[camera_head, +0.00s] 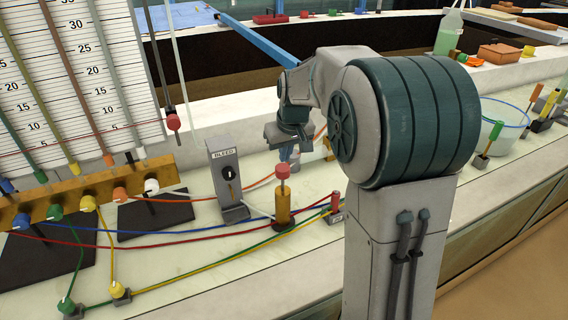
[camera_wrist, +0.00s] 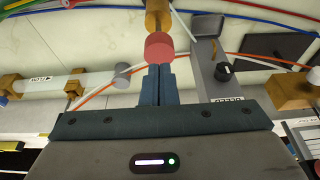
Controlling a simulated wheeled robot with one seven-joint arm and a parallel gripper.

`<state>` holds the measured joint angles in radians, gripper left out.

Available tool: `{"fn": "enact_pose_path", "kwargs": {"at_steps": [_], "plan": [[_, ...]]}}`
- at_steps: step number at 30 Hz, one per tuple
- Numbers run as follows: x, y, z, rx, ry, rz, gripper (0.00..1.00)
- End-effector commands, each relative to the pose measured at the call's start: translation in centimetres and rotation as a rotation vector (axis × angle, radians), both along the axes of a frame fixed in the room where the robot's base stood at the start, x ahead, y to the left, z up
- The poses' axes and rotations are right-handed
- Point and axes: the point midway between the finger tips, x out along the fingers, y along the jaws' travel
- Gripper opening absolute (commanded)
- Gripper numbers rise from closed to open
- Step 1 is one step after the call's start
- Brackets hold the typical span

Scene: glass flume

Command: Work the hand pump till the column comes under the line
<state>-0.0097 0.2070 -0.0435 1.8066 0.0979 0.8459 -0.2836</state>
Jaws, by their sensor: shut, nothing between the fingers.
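The hand pump is a brass cylinder (camera_head: 283,203) with a red knob (camera_head: 283,172) on top, standing upright on the bench. In the wrist view the knob (camera_wrist: 159,47) lies right at my fingertips, with the brass body (camera_wrist: 158,18) beyond. My gripper (camera_head: 284,153) is above the knob, pointing down, its blue fingers (camera_wrist: 158,75) together with nothing between them. Whether the tips touch the knob is unclear. The scale board (camera_head: 90,75) at left carries several slanting tubes with coloured columns and a thin red line (camera_head: 137,125) low across it. Which column counts is unclear.
A BLEED valve panel (camera_head: 226,172) with a black knob stands just left of the pump. Coloured hoses cross the bench around the pump's foot to a brass manifold (camera_head: 90,190). A glass bowl (camera_head: 498,125) and a green bottle (camera_head: 449,33) stand at right.

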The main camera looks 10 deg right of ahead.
Motion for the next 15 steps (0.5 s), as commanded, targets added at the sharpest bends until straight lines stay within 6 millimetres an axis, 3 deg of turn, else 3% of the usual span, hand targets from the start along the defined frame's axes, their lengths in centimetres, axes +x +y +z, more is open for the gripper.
{"fn": "enact_pose_path", "kwargs": {"at_steps": [6,15], "plan": [[-1.1,-0.3,4.1,0.0,-0.005,-0.001,0.0],[-1.6,-0.4,5.8,0.0,-0.003,-0.001,0.0]]}}
